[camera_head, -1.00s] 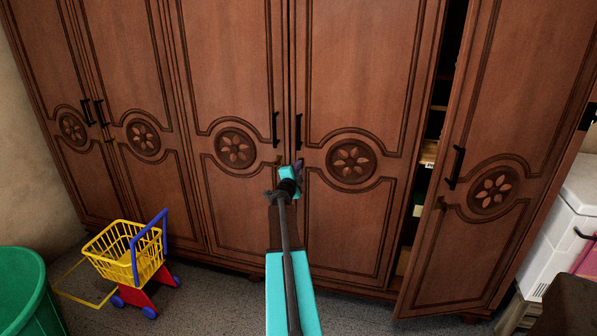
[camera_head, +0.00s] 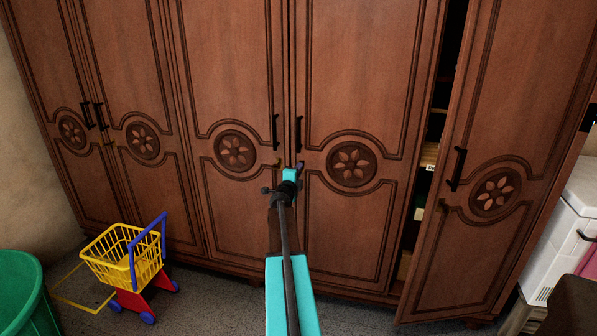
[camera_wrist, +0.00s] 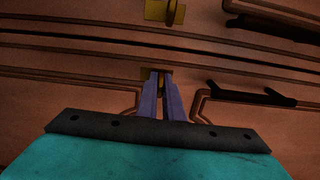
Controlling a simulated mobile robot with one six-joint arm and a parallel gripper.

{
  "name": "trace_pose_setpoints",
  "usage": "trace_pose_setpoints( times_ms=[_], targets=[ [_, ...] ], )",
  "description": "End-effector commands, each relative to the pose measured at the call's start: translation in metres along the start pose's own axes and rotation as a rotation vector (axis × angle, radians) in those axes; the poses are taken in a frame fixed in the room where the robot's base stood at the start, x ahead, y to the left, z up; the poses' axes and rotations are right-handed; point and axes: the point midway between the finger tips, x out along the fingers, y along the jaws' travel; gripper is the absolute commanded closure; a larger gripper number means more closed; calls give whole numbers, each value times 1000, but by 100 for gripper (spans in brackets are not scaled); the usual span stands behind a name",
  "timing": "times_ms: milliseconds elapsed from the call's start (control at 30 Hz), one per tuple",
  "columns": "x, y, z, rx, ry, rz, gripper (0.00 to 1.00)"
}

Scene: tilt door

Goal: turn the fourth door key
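The fourth door (camera_head: 360,80) of the brown wardrobe is closed, with a carved flower medallion and a dark handle (camera_head: 298,133) on its left side. My gripper (camera_head: 299,166) is at this door's left edge, below the handle. In the wrist view its two purple fingers (camera_wrist: 161,78) are close together at a brass lock plate (camera_wrist: 147,73). A small piece of the brass key (camera_wrist: 161,84) shows between them, and the fingers look shut on it. The fingers hide most of this key. Another brass key and plate (camera_wrist: 165,10) on the neighbouring third door show at the top.
The fifth door (camera_head: 480,180) on the right stands ajar, with dark shelves behind it. A toy shopping cart (camera_head: 135,265) and a green bin (camera_head: 22,290) are at the lower left. A white cabinet (camera_head: 565,225) is at the right.

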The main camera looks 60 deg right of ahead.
Motion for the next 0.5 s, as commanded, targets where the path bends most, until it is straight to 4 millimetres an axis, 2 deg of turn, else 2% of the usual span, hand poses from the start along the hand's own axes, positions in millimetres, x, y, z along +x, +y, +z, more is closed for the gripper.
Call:
trace_pose_setpoints(
  times_ms=[33,100,500],
  targets=[
    [0,0,0,0,-1,1,86],
    [0,0,0,-1,-1,0,75],
    [-2,0,0,-1,-1,0,75]
  ],
)
